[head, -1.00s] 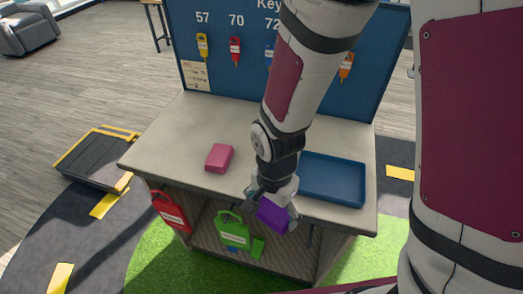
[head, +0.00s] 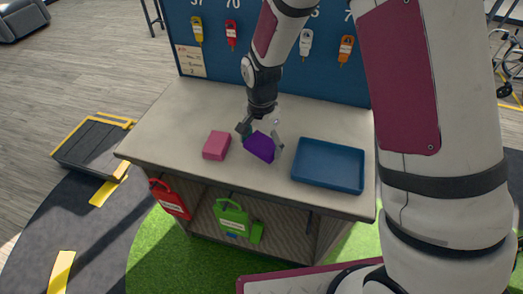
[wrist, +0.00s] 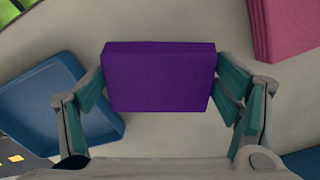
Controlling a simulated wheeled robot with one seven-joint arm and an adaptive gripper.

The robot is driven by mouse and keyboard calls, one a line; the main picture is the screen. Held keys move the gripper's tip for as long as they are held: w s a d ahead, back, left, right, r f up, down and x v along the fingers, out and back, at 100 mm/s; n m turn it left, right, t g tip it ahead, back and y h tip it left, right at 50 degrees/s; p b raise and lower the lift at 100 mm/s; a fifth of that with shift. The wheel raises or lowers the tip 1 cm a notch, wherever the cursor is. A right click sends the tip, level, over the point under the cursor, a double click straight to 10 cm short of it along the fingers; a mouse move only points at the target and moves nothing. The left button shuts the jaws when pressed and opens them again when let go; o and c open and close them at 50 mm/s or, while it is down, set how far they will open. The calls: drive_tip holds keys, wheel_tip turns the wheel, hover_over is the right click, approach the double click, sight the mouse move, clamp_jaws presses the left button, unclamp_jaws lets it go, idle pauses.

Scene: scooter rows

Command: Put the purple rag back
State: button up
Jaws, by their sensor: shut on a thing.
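The purple rag (head: 259,147) is a folded block held between the fingers of my gripper (head: 260,140), above the counter. In the wrist view the purple rag (wrist: 160,78) sits between the two teal-padded fingers of my gripper (wrist: 160,100), which are shut on its sides. In the head view it appears tilted, between a pink folded rag (head: 216,145) on the left and a blue tray (head: 328,182) on the right. How high it is above the counter I cannot tell exactly.
The counter (head: 165,115) has free room at its left and back. A blue key board (head: 220,62) with hanging tags stands behind it. The blue tray looks empty.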

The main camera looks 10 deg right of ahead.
sight(262, 152)
drive_tip(key=shift+f+p, duration=0.3)
drive_tip(key=shift+f, duration=1.4)
drive_tip(key=shift+f, duration=0.1)
drive_tip(key=shift+f, duration=0.1)
drive_tip(key=o, duration=1)
drive_tip(key=shift+o, duration=0.2)
